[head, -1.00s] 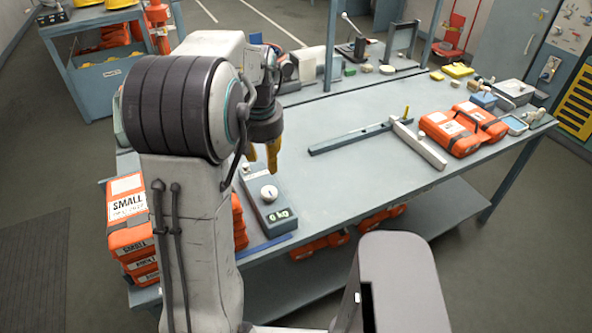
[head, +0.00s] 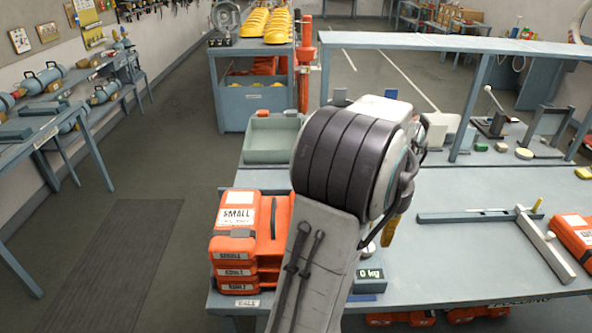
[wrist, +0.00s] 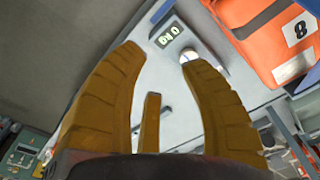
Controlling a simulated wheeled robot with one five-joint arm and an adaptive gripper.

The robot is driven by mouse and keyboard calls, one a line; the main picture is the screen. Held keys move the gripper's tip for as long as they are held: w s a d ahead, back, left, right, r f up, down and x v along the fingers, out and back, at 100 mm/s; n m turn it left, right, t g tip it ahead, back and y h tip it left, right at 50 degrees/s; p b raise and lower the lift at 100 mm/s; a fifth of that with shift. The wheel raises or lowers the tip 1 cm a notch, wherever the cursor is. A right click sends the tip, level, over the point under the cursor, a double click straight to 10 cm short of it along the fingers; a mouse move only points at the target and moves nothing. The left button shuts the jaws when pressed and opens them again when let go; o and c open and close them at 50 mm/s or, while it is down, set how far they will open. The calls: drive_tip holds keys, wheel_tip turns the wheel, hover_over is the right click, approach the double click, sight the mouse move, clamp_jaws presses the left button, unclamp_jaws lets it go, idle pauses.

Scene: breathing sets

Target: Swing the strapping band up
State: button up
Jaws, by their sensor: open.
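I cannot make out a strapping band for certain in either view. A stack of orange cases (head: 236,250) labelled SMALL stands on the near left of the bench, left of my arm. One orange case (wrist: 268,40) shows at the upper right of the wrist view. My gripper (wrist: 158,58) has its yellow fingers spread, with nothing between them. In the head view only a yellow finger (head: 390,230) shows past my arm, above the scale. The scale's display (head: 366,273) reads 0 kg. It also shows beyond the fingertips in the wrist view (wrist: 170,34).
A green-grey tray (head: 272,145) stands at the bench's back left corner. A bar frame (head: 545,245) and another orange case (head: 577,235) lie to the right. A rack of yellow helmets (head: 268,22) stands behind. The floor on the left is open.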

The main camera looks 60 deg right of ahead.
drive_tip(key=shift+f, duration=0.1)
idle(0.3)
drive_tip(key=w+a+f+y, duration=0.1)
drive_tip(key=a+f, duration=0.2)
drive_tip(key=a, duration=0.5)
drive_tip(key=w+a+r+n+t+b, duration=0.1)
drive_tip(key=w+a+n, duration=0.4)
drive_tip(key=a, duration=0.5)
drive_tip(key=w+a+r+n+t+b, duration=0.1)
drive_tip(key=w+a+n+t, duration=0.1)
drive_tip(key=w+a+n, duration=0.4)
drive_tip(key=w+a+r+n+t+b, duration=0.1)
drive_tip(key=w+a+n, duration=0.5)
drive_tip(key=a, duration=0.9)
drive_tip(key=shift+r+n+t+b, duration=0.4)
drive_tip(key=shift+r+n+b, duration=0.05)
drive_tip(key=shift+n+b, duration=0.1)
